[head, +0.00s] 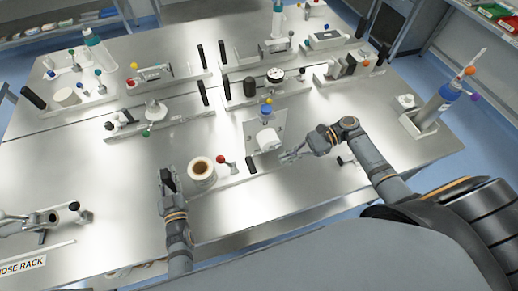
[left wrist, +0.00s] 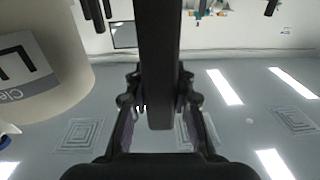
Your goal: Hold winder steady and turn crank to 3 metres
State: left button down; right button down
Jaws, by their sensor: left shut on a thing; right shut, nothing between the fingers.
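The winder base (head: 230,182) is a low metal strip near the table's front edge. It carries a pale roll with a brown core (head: 201,168) and a crank with a red ball (head: 220,160). A black upright handle (head: 167,176) stands at its left end. My left gripper (head: 166,186) is shut on this handle, which also shows as a dark post (left wrist: 157,60) between the fingers in the left wrist view. My right gripper (head: 288,156) is shut and empty, right of the winder and apart from the red ball. The length reading cannot be made out.
A white roll (head: 267,139) on a grey plate stands close to my right gripper. A blue bottle in a holder (head: 437,105) is at the right. Several similar stations fill the back. A large pale labelled cylinder (left wrist: 35,55) is in the left wrist view.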

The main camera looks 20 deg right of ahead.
pick_arm(q)
jog(key=shift+f+p, duration=0.25)
jog(key=shift+p, duration=0.2)
dwell(0.4)
jog(key=c, duration=1.5)
grip_release()
jog(key=o, duration=0.4)
jog(key=shift+w+r, duration=0.1)
jog(key=shift+r, duration=0.1)
jog(key=shift+o, duration=0.2)
jog(key=s, duration=0.8)
jog(key=shift+s+d, duration=0.15)
jog(key=shift+d, duration=0.05)
